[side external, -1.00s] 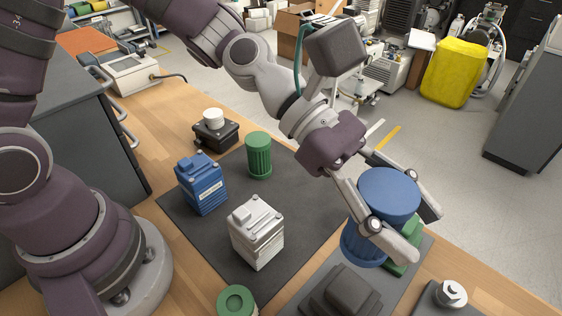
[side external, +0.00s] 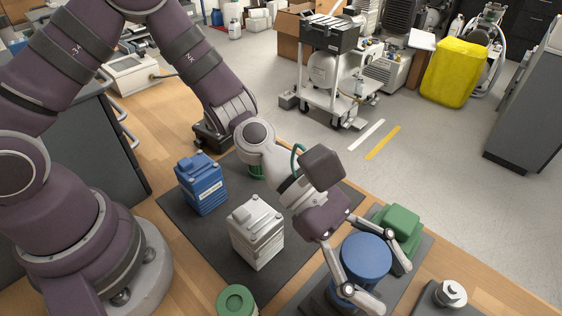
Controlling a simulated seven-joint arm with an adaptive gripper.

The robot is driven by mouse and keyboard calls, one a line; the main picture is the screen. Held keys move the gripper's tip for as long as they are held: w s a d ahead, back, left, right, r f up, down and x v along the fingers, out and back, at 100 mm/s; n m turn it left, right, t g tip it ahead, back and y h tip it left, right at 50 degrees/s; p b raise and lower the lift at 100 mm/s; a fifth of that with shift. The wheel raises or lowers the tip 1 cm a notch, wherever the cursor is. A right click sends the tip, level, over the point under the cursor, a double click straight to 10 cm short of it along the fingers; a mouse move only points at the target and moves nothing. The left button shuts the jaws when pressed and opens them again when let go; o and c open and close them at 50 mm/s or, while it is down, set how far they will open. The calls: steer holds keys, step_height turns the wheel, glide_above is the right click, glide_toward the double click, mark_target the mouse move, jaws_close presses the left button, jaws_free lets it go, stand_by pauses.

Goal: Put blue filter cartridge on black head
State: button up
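The blue filter cartridge (side external: 363,256) is a blue cylinder in the lower right, roughly upright. My gripper (side external: 384,284) is shut on it, with one finger on each side. The black head (side external: 316,301) lies on the grey mat under and behind the cartridge. Only a dark part of it shows, and the cartridge and fingers hide the rest. I cannot tell whether the cartridge touches the head.
A green head (side external: 402,226) stands close behind the cartridge. A white head (side external: 257,235) and a blue head (side external: 202,184) stand on the dark mat (side external: 195,228) to the left. A green cartridge (side external: 236,300) is at the front edge. A white fitting (side external: 450,293) sits at right.

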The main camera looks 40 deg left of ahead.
steer(key=shift+o, duration=1.2)
steer(key=shift+r, duration=0.1)
steer(key=shift+a+r, duration=0.2)
steer(key=shift+a, duration=0.05)
steer(key=a+m+y, duration=0.3)
steer(key=a, duration=0.3)
steer(key=a+r+m+t+y, duration=0.1)
steer(key=a+m+y, duration=0.2)
steer(key=a, duration=0.3)
steer(key=a+r+m+t+y, duration=0.1)
steer(key=a+m+y, duration=0.1)
steer(key=a+m, duration=0.2)
steer(key=shift+s+a+r+m+y, duration=0.15)
steer(key=shift+s+a+m+y, duration=0.05)
steer(key=shift+a, duration=0.6)
steer(key=shift+s+a+r+m+y, duration=0.1)
steer(key=shift+s+a+m+y, duration=0.1)
steer(key=shift+a, duration=0.6)
steer(key=s+a+r+m+t+y, duration=0.2)
steer(key=a+r+m+t+y, duration=0.1)
steer(key=a+r+m, duration=0.3)
steer(key=a+m+y, duration=0.1)
steer(key=a, duration=0.1)
steer(key=shift+s+a+t+y, duration=0.3)
steer(key=shift+a, duration=0.1)
